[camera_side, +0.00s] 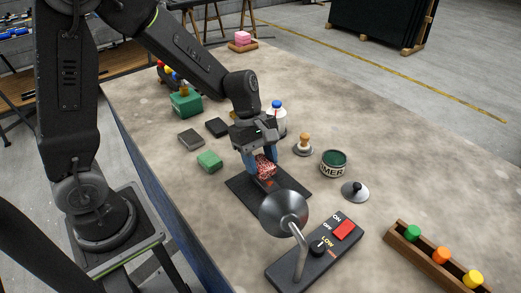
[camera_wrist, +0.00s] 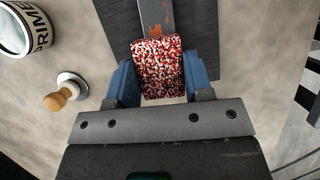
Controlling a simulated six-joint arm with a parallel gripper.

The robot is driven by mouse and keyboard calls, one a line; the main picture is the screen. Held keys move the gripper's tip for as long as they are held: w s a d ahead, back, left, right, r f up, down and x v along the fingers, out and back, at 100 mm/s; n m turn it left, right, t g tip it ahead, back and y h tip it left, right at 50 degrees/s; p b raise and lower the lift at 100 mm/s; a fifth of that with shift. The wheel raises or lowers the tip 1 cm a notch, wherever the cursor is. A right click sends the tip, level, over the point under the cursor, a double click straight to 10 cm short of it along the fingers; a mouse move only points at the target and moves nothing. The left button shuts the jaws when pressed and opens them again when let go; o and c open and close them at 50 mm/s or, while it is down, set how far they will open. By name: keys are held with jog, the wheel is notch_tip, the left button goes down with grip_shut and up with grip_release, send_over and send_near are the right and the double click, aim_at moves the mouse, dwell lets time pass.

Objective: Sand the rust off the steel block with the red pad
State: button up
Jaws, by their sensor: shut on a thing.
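The red pad (camera_wrist: 158,68), speckled red and white, is held between the blue fingertips of my gripper (camera_wrist: 160,80). It also shows in the side view (camera_side: 266,168), low over the dark mat (camera_side: 239,186). The steel block (camera_wrist: 158,14) is a grey bar with orange rust patches, on the mat in the wrist view. The pad covers its near part; I cannot tell whether they touch. In the side view, my gripper and the pad hide most of the block.
A switch box (camera_side: 318,256) with a silver cone on a stalk (camera_side: 284,212) stands in front of the mat. The table's right side has free room.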

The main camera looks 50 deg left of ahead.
aim_at(279, 186)
jog(key=shift+f, duration=0.5)
jog(key=shift+d+f, duration=0.5)
jog(key=shift+f, duration=0.1)
jog(key=shift+c, duration=0.2)
jog(key=shift+s+d, duration=0.15)
jog(key=shift+d, duration=1.35)
jog(key=shift+s+d, duration=0.15)
jog(key=shift+d, duration=1.35)
jog(key=shift+w+a, duration=0.15)
jog(key=shift+a, duration=1.55)
jog(key=shift+w+a, duration=0.15)
jog(key=shift+a, duration=1.5)
jog(key=shift+a+r, duration=0.1)
jog(key=shift+a, duration=0.1)
jog(key=shift+r, duration=3.95)
